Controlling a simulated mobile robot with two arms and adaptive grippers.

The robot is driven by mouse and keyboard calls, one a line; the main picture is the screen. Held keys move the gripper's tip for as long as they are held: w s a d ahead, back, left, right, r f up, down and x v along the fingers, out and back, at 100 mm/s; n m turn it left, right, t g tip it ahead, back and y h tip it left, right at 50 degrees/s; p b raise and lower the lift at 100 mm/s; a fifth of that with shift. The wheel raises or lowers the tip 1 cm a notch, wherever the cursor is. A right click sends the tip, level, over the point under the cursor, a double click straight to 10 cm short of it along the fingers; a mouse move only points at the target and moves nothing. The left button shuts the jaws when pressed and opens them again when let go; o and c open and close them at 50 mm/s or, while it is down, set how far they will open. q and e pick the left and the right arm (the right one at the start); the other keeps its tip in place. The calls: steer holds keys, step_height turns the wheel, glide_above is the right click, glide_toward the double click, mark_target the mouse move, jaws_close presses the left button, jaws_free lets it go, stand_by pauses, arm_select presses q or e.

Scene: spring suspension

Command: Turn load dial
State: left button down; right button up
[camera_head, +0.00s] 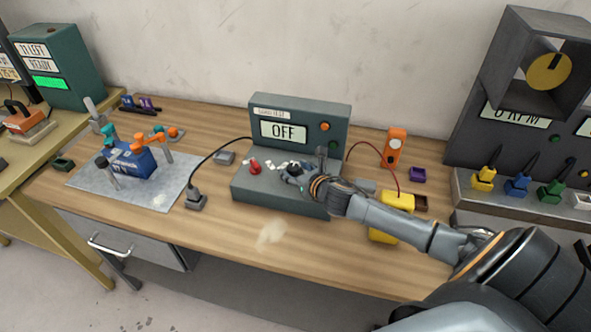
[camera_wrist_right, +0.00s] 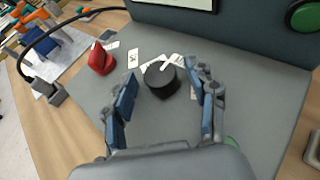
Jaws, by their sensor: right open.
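The box's screen (camera_head: 283,131) reads OFF. My right gripper (camera_head: 290,168) is over this panel; it also shows in the right wrist view (camera_wrist_right: 166,82). Its blue-padded fingers are open, one on each side of the dial, with visible gaps. In the head view the gripper mostly hides the dial. My left gripper is not in view.
A red switch (camera_wrist_right: 102,59) stands on the panel left of the dial. A black cable plug (camera_head: 196,201) lies left of the box. An orange meter (camera_head: 394,148) and a yellow object (camera_head: 398,203) are to the right. The bench front is mostly clear.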

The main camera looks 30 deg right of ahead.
steer(key=c, duration=1.1)
steer(key=shift+c, duration=0.2)
steer(key=shift+a+m+h, duration=0.1)
steer(key=shift+m+h, duration=0.3)
steer(key=m+h, duration=0.1)
steer(key=m+g+h+p, duration=0.1)
steer(key=m+h+p, duration=0.1)
steer(key=h, duration=0.1)
steer(key=shift+w+a+r+m, duration=0.15)
steer(key=shift+a+m, duration=0.15)
steer(key=m+g+h+p, duration=0.1)
steer(key=m+g+h, duration=0.1)
steer(key=shift+w+a+m+h, duration=0.1)
steer(key=shift+a+m+h, duration=0.05)
steer(key=shift+m+h, duration=0.25)
steer(key=shift+w+m+g+h, duration=0.15)
steer(key=shift+m+g+h, duration=0.85)
steer(key=shift+m+h, duration=0.15)
steer(key=shift+a+m+g+h, duration=0.1)
steer(key=shift+m+g+h, duration=0.45)
steer(key=shift+m+g, duration=0.7)
